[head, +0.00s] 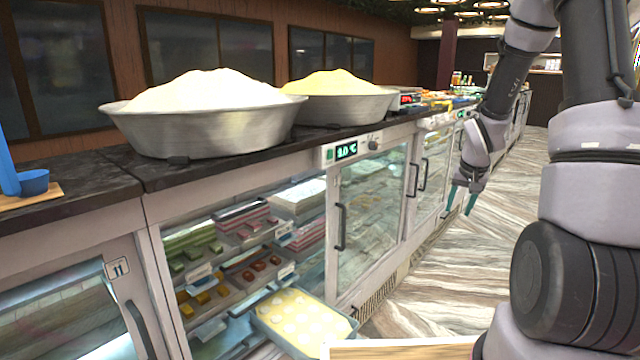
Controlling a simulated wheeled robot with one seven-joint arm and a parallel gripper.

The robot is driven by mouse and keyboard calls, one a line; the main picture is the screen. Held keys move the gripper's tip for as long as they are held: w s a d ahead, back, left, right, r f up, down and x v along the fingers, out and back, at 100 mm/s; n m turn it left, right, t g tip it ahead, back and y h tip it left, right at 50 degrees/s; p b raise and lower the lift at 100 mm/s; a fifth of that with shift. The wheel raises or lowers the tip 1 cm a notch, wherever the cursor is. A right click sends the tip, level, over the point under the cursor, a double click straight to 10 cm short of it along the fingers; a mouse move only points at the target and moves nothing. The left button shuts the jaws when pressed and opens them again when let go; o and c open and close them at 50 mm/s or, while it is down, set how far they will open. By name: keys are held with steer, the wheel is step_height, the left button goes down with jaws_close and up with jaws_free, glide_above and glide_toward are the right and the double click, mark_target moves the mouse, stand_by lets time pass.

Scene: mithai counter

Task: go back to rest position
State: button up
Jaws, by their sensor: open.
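My gripper (461,199) hangs at the right of the head view with its teal fingertips pointing down. The fingers are apart with nothing between them. It is in front of the glass counter, over the aisle floor, and touches nothing that I can see. My arm comes down to it from the upper right.
A dark counter top (75,193) bears a large metal bowl of white heap (205,128) and one of yellow heap (340,104). Below, a tray of pale round sweets (300,322) sticks out of the display case. The wood-patterned floor (430,290) is clear on the right.

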steer(key=s+a+r+t, duration=0.1)
steer(key=s+a+r, duration=0.25)
steer(key=r, duration=0.55)
steer(key=s+a+r+t, duration=0.1)
steer(key=s+a+r, duration=0.3)
steer(key=r, duration=0.5)
steer(key=s+a+r+y, duration=0.1)
steer(key=s+a+r, duration=0.1)
steer(key=s, duration=0.3)
steer(key=s+a+r, duration=0.2)
steer(key=s+r, duration=0.2)
steer(key=s, duration=0.2)
steer(key=s+a+r+t+y, duration=0.1)
steer(key=s+a+r, duration=0.1)
steer(key=s, duration=0.4)
steer(key=shift+a+r+n+y, duration=0.2)
steer(key=shift+r+n+y, duration=0.1)
steer(key=shift+r, duration=0.3)
